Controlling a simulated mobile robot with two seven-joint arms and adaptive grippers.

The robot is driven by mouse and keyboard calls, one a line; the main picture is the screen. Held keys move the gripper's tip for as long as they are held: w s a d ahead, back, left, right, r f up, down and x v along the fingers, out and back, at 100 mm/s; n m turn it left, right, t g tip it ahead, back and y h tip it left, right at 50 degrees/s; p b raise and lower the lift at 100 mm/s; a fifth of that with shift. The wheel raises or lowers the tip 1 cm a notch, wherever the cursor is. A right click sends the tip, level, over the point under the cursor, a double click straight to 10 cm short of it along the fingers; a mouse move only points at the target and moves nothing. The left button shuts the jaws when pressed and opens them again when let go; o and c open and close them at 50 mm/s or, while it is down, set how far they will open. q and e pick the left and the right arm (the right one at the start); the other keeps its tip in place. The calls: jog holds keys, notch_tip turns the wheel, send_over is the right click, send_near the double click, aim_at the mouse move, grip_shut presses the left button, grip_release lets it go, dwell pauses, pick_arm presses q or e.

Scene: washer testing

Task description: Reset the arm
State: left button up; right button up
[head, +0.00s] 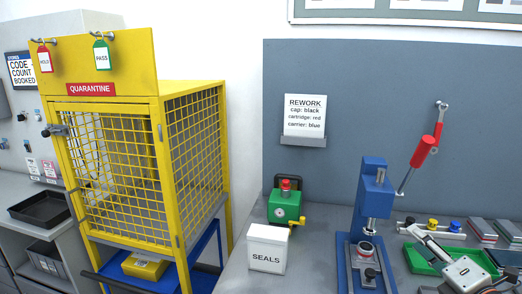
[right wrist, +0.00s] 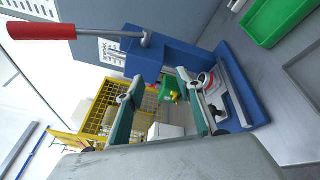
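A blue press (head: 373,195) stands on the bench right of centre, with a lever arm (head: 436,140) carrying a red handle (head: 424,151). The lever points up and to the right. In the right wrist view the press (right wrist: 170,55) and its red handle (right wrist: 42,31) show tilted. My right gripper (right wrist: 158,84) is open, with its two fingers apart and nothing between them. In the head view it shows at the lower right, in front of the green tray and right of the press base. It is clear of the red handle. My left gripper is out of view.
A green tray (head: 420,262) lies right of the press. A white SEALS box (head: 267,250) and a green device (head: 285,207) stand to its left. A yellow QUARANTINE cage (head: 194,95) is further left. Small coloured parts (head: 455,225) sit at the back right.

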jog(key=s+a+f+m+g+h, duration=0.2)
jog(key=s+f+m+g+h, duration=0.65)
jog(key=s+f+m, duration=1.2)
jog(key=s+a+f+t+y, duration=0.1)
jog(key=a+f+t+y, duration=0.1)
jog(key=a+f+y, duration=0.7)
jog(key=a+f, duration=0.7)
jog(key=shift+a+f, duration=0.15)
jog(key=shift+a, duration=0.1)
